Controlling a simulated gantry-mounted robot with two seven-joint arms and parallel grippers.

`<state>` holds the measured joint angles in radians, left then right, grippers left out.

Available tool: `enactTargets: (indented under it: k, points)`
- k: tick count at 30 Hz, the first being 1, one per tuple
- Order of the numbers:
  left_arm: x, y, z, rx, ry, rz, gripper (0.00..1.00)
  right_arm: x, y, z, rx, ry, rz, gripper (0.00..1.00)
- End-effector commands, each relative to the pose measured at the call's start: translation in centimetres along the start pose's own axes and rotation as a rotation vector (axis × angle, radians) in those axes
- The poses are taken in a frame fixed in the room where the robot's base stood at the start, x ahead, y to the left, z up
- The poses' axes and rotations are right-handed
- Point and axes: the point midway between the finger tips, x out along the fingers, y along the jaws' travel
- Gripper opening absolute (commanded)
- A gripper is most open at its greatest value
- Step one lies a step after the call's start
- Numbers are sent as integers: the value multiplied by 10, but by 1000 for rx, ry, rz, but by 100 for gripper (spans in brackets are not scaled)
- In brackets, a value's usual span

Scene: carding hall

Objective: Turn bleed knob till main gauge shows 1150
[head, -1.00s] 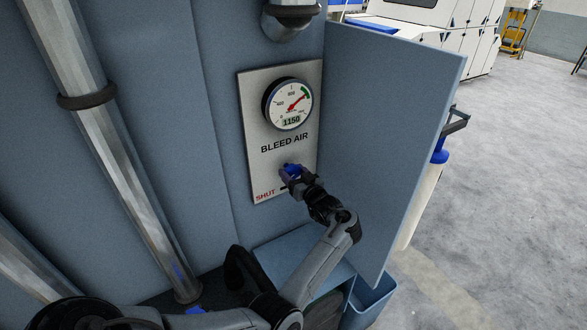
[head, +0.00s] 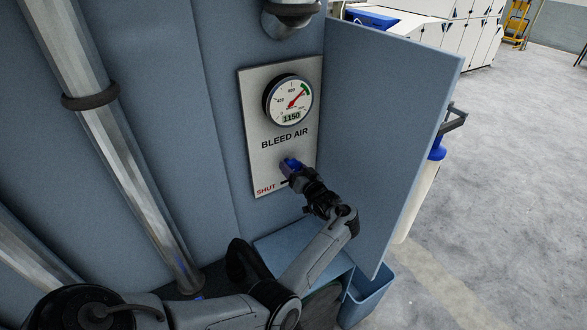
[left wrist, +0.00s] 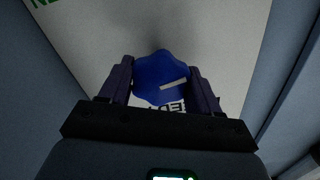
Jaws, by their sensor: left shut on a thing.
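The main gauge (head: 291,101) is a round white dial on a pale panel, with a red needle and a green arc. Its digital window reads 1150, and the needle points up and right toward the green arc. The blue bleed knob (head: 291,163) sits lower on the panel, below the words BLEED AIR. My left gripper (head: 295,172) is shut on the knob and partly hides it. In the left wrist view the lobed knob (left wrist: 158,72), with a pale pointer line, sits between the two dark fingers. My right gripper is not in view.
The pale panel (head: 253,130) carries a red SHUT mark at its lower left. An open blue-grey door (head: 385,120) stands right of the panel, close to my left arm. A metal pipe (head: 110,140) runs down the left. A blue bin (head: 371,295) stands below the door.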

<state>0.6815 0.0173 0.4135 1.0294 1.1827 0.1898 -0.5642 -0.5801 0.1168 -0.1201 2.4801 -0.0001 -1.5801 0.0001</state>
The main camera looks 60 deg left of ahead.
Motion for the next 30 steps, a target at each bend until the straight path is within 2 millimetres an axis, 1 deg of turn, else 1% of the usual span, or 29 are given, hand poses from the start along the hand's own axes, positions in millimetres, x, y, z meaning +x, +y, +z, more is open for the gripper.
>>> enactTargets:
  k: [1,5,6,14,17,20,23,30]
  points:
    - [0,0,1,1,-1,0,64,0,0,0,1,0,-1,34]
    - [0,0,1,0,0,0,84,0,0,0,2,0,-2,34]
    - [0,0,0,0,0,0,86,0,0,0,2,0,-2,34]
    - [0,0,0,-1,0,0,86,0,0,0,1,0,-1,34]
    - [-4,1,1,-1,0,1,86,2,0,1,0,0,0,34]
    - [-14,1,1,-2,1,2,86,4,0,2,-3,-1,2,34]
    - [-28,1,2,-3,0,2,86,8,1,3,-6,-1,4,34]
    - [-70,2,3,-2,-1,3,86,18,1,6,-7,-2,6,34]
